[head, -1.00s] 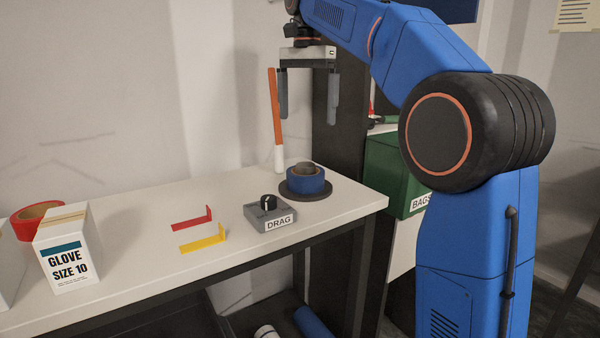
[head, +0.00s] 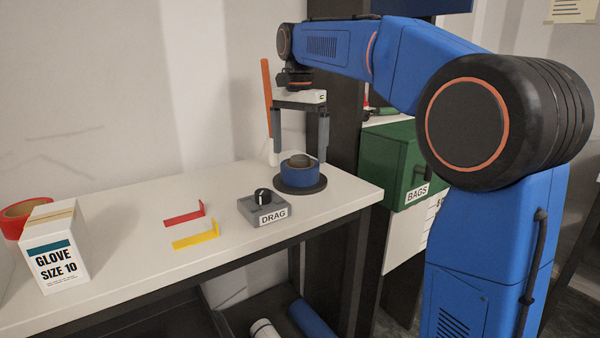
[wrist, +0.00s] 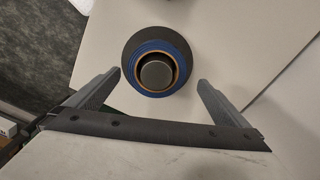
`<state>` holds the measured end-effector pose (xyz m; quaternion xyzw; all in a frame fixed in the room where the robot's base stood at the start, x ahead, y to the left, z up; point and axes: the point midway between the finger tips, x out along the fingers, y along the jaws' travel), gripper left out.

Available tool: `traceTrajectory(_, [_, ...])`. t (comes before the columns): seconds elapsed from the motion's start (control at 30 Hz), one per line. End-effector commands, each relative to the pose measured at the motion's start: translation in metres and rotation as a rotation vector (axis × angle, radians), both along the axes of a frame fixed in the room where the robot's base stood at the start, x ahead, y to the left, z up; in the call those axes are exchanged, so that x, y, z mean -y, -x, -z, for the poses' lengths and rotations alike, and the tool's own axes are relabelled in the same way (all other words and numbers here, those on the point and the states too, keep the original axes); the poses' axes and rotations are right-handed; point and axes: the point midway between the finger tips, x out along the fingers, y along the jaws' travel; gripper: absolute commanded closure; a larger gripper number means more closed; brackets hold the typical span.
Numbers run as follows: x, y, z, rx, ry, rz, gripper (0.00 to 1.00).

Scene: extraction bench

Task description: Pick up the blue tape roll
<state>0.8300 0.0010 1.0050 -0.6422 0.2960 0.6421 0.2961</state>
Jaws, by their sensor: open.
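The blue tape roll (head: 299,174) lies flat on a dark round base (head: 300,187) at the right end of the white bench. A short grey post shows in the middle of the roll. My gripper (head: 299,152) points down over the roll, its fingers open with nothing held; the fingertips look near the height of the roll's top. In the wrist view the blue roll (wrist: 168,88) shows from above, ahead of and between the two fingers of my gripper (wrist: 160,78). I cannot tell whether either finger touches it.
A grey box marked DRAG with a black knob (head: 263,209) stands just left of the roll. An orange-and-white stick (head: 267,100) stands behind. Red (head: 185,216) and yellow (head: 196,240) brackets, a glove box (head: 55,258) and red tape (head: 15,217) lie further left. A green BAGS box (head: 392,160) is right.

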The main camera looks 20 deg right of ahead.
Motion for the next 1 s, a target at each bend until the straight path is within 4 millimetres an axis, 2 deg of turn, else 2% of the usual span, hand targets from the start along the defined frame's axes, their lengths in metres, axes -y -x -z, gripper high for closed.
traceTrajectory(0.17, [0.001, 0.003, 0.012, -0.002, 0.001, 0.0, 0.0])
traceTrajectory(0.43, [0.002, 0.007, 0.046, -0.001, 0.0, 0.0, 0.0])
traceTrajectory(0.77, [0.002, 0.007, 0.054, 0.0, 0.0, 0.0, 0.0])
traceTrajectory(0.8, [0.002, 0.007, 0.054, 0.0, 0.0, 0.0, 0.02])
traceTrajectory(0.97, [0.002, 0.007, 0.053, 0.0, 0.0, 0.0, 0.41])
traceTrajectory(1.0, [0.002, 0.007, 0.053, 0.0, 0.0, 0.0, 0.45])
